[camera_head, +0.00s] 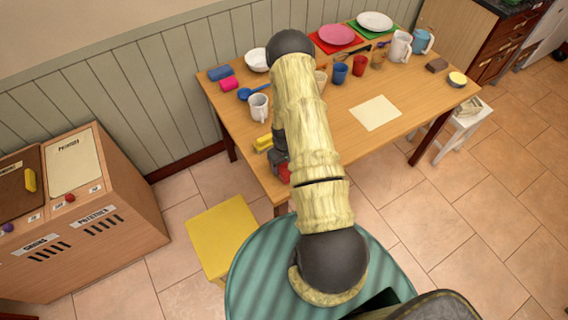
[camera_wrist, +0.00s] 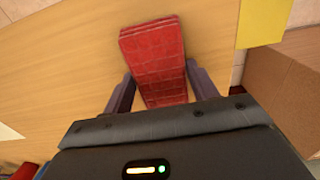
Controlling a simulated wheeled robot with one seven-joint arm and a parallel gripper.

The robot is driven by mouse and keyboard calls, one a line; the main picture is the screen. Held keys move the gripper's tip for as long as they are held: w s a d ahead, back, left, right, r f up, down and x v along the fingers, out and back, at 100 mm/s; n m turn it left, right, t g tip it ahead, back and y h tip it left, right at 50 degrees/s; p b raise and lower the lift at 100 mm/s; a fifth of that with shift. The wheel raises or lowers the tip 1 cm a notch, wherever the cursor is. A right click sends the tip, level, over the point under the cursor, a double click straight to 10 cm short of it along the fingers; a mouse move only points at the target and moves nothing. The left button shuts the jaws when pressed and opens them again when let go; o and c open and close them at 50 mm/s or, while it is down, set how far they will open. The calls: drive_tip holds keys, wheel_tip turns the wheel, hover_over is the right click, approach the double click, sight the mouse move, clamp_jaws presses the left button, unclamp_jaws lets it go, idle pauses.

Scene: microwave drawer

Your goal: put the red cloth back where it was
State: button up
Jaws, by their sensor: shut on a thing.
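The red cloth (camera_wrist: 154,52) is a folded, grid-patterned strip in the wrist view. My gripper (camera_wrist: 160,85) has a finger on each side of its near part and is shut on it. The cloth's far end sticks out beyond the fingers over the wooden table (camera_wrist: 60,65). I cannot tell whether the cloth touches the tabletop. In the head view, a bit of red (camera_head: 281,147) shows beside my arm at the table's front left edge; my arm hides most of that spot.
Yellow items (camera_head: 264,143) and a white mug (camera_head: 259,107) stand close by on the table. A pale sheet (camera_head: 376,113) lies to the right, with bare wood around it. A yellow stool (camera_head: 221,236) is below the table's left front. Cups and plates line the back.

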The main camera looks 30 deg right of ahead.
sight(284, 166)
drive_tip(key=shift+f, duration=0.15)
drive_tip(key=shift+f, duration=0.15)
drive_tip(key=o, duration=1)
drive_tip(key=shift+o, duration=0.2)
wheel_tip(284, 166, up, 12)
drive_tip(key=b, duration=0.3)
drive_tip(key=shift+r, duration=0.25)
drive_tip(key=shift+r, duration=0.1)
